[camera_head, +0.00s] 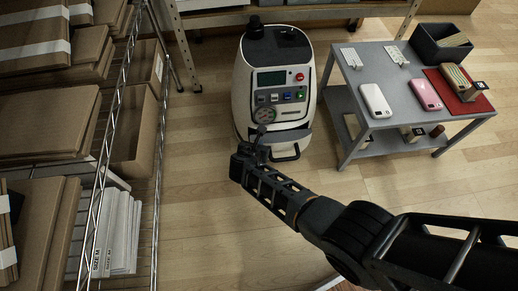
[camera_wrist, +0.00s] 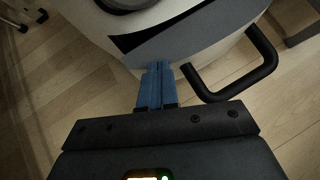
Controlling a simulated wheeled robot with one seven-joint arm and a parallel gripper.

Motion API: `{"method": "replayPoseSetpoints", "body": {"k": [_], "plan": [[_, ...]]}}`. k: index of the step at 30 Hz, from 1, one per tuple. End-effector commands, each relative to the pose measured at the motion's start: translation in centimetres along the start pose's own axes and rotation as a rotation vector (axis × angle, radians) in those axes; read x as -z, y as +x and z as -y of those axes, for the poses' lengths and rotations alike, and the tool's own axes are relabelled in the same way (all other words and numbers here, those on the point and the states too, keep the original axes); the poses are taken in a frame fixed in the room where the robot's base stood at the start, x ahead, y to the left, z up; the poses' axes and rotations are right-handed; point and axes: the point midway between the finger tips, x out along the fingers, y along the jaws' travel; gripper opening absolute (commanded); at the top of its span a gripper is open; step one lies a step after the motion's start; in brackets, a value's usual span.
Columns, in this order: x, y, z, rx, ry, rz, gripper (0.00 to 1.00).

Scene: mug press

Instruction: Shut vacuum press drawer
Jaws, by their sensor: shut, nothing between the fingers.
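The vacuum press (camera_head: 275,85) is a white, rounded machine with a dark top, a small screen and coloured buttons. Its grey drawer (camera_head: 292,137) is low on the front, with a black bar handle (camera_head: 288,156) below. My gripper (camera_head: 262,133) is in front of the press, over the left part of the drawer front. In the wrist view, the blue fingers (camera_wrist: 157,72) are shut with nothing between them. Their tips are at the grey drawer front (camera_wrist: 200,35), left of the black handle (camera_wrist: 245,85). I cannot tell whether they touch it. My arm hides part of the drawer.
A grey table (camera_head: 353,92) with phone cases, a dark bin (camera_head: 428,50) and a red mat (camera_head: 449,98) stands right of the press. A wire shelf (camera_head: 112,140) with cardboard boxes is at left. The wooden floor (camera_head: 215,215) between is clear.

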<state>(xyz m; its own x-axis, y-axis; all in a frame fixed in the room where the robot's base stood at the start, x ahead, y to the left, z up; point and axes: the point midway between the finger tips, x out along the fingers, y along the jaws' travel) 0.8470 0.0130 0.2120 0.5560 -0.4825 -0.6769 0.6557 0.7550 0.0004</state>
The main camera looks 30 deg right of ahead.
Motion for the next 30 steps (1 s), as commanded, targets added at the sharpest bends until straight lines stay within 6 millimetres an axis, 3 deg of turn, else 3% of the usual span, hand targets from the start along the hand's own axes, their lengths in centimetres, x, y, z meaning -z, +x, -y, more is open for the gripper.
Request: {"method": "replayPoseSetpoints", "body": {"k": [19, 26, 30], "plan": [[0.1, -0.1, 0.1, 0.002, -0.001, -0.003, 0.00], [1.3, -2.2, 0.6, 0.004, -0.001, -0.002, 0.00], [0.9, -5.3, 0.5, 0.002, 0.001, -0.001, 0.00]]}}
